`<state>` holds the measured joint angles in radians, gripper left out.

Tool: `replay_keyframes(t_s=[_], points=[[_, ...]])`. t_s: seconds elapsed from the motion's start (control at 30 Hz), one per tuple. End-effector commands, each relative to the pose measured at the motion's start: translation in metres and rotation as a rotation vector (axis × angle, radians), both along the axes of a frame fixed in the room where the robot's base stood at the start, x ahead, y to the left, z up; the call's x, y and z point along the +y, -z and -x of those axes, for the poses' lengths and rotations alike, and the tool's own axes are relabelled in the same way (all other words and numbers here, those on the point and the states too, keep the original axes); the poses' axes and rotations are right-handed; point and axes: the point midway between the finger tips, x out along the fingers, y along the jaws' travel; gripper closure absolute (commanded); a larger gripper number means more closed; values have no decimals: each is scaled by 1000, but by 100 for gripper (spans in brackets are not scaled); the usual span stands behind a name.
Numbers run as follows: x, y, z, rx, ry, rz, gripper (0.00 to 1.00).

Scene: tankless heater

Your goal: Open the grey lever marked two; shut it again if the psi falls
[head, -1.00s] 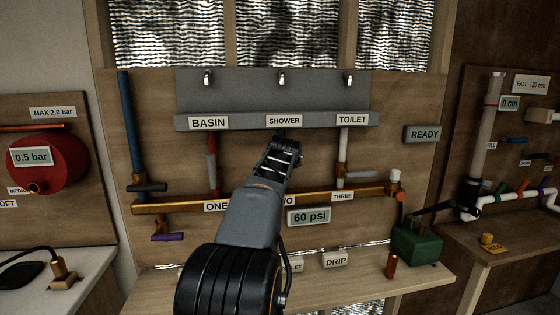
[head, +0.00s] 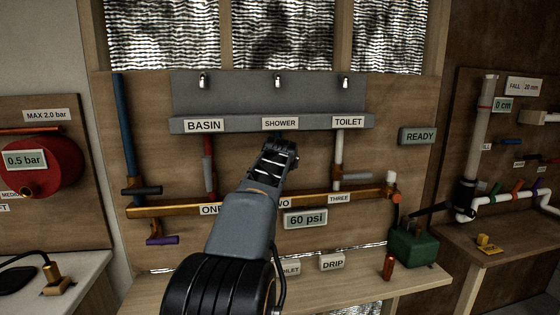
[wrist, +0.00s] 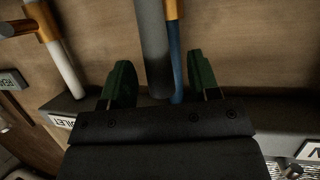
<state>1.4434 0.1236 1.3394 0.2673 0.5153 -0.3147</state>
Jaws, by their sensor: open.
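In the wrist view a grey lever (wrist: 152,45) hangs between the two dark green fingers of my gripper (wrist: 158,65), with a gap on each side. A blue pipe (wrist: 175,65) runs behind it. In the head view my gripper (head: 280,155) is open in front of the board below the SHOWER label (head: 280,123). My arm hides lever two there and covers part of the TWO label (head: 312,202). The pressure display (head: 305,219) reads 60 psi.
Lever three (head: 356,176), also grey, is on the right above the copper manifold (head: 160,208). Red and white pipes stand on either side. A green pump box (head: 412,245) and a DRIP sign (head: 332,262) are on the bench. A display (head: 418,136) reads READY.

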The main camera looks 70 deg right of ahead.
Motion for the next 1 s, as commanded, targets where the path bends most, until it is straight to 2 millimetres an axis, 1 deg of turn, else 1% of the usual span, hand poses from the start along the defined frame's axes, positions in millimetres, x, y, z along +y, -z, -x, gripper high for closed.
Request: replay_keyframes(t_s=[0.03, 0.3, 0.5, 0.7, 1.0], points=[[9, -4, 3, -1, 1, 4, 44], [59, -25, 16, 0, 0, 4, 44], [88, -37, 25, 1, 1, 2, 44], [104, -44, 29, 1, 1, 0, 44], [108, -45, 30, 1, 0, -1, 44]])
